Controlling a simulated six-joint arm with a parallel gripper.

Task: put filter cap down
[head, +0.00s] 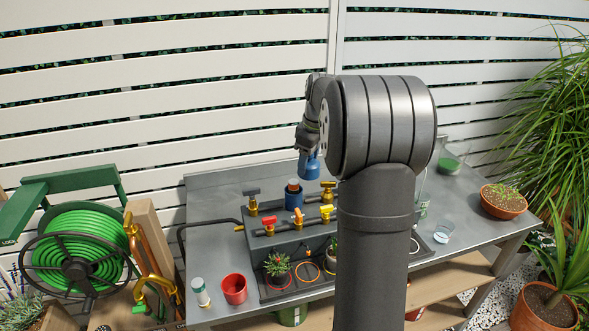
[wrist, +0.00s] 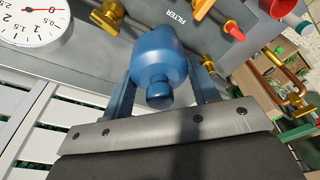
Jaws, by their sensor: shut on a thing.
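The filter cap (wrist: 158,62) is blue and rounded, with a narrow knob toward the camera in the wrist view. My gripper (wrist: 162,88) is shut on it, with a blue finger on each side. In the head view, my gripper (head: 307,150) holds the cap (head: 309,167) in the air, above and slightly right of the blue filter housing (head: 293,198). An orange-brown top (head: 293,184) shows in the housing's mouth. In the wrist view the cap hides what lies beyond it.
A round dial (wrist: 34,20) is near the cap. A red cup (head: 234,289) stands front left. The bench's back left (head: 215,205) is bare.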

